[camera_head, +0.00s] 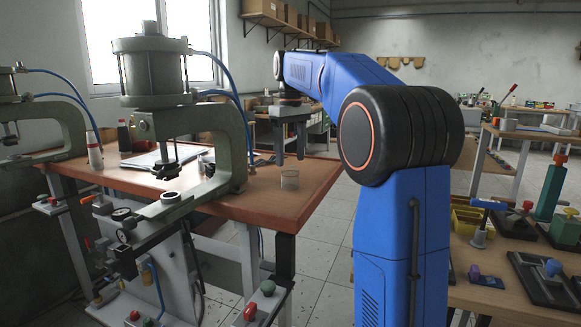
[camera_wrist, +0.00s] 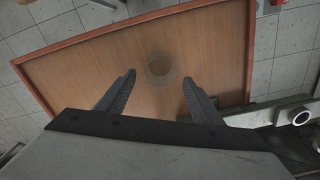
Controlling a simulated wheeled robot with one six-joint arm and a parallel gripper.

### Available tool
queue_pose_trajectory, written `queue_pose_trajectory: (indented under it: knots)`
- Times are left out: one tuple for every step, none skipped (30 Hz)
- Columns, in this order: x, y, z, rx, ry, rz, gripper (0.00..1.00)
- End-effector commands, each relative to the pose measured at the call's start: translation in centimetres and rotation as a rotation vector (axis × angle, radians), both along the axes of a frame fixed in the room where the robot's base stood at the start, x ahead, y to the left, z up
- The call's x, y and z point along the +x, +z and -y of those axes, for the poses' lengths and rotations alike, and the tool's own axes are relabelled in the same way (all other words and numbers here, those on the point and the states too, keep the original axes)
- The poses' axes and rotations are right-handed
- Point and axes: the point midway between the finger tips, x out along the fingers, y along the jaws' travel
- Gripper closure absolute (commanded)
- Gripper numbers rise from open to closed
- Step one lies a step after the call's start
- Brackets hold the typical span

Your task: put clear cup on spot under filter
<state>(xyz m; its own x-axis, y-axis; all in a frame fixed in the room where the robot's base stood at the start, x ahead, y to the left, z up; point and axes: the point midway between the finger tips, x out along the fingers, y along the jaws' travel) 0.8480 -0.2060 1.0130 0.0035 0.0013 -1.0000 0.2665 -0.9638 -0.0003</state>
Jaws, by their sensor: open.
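The clear cup (camera_head: 289,180) stands upright on the brown table (camera_head: 262,206), right of the green press, near the table's right part. In the wrist view it shows from above as a faint round ring (camera_wrist: 160,68), just beyond and between the fingertips. My gripper (camera_head: 291,154) points down above the cup, apart from it. In the wrist view my gripper (camera_wrist: 159,78) is open with nothing between its fingers. A gauge with fittings (camera_head: 124,226) hangs at the press's front. I cannot tell which part is the filter, and no marked spot shows clearly.
The green press (camera_head: 232,150) stands close left of the cup, with blue hoses (camera_head: 226,70) above. An open book (camera_head: 160,158) and a small metal canister (camera_head: 205,163) lie behind it. The tabletop around the cup is bare. A cluttered workbench (camera_head: 515,262) stands at right.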

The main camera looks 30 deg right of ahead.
Motion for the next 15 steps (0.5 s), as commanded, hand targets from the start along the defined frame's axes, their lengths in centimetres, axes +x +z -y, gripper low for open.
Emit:
queue_pose_trajectory:
  knots:
    - [0.1,1.0,0.0,-0.001,0.0,0.003,0.4]
    - [0.1,1.6,0.0,0.0,0.0,0.002,0.4]
    - [0.1,2.4,0.0,-0.001,0.0,0.003,0.4]
    - [0.1,2.9,0.0,0.0,0.0,0.002,0.4]
    - [0.1,3.4,0.0,-0.001,0.0,0.003,0.4]
    - [0.1,4.1,0.0,0.0,0.0,0.003,0.4]
    - [0.0,4.5,0.0,0.0,0.0,0.002,0.4]
    - [0.1,4.9,0.0,0.0,0.0,0.003,0.4]
    - [0.0,5.4,0.0,0.0,0.0,0.002,0.4]
    - [0.0,5.6,0.0,-0.001,0.0,0.001,0.4]
    - [0.1,5.9,0.0,0.0,0.0,0.002,0.4]
    - [0.1,6.2,0.0,-0.001,0.0,0.001,0.4]
    - [0.0,6.4,0.0,0.0,0.0,0.0,0.4]
    - [0.0,6.5,0.0,0.0,0.0,0.0,0.4]
    - [0.0,6.7,0.0,0.0,0.0,0.0,0.4]
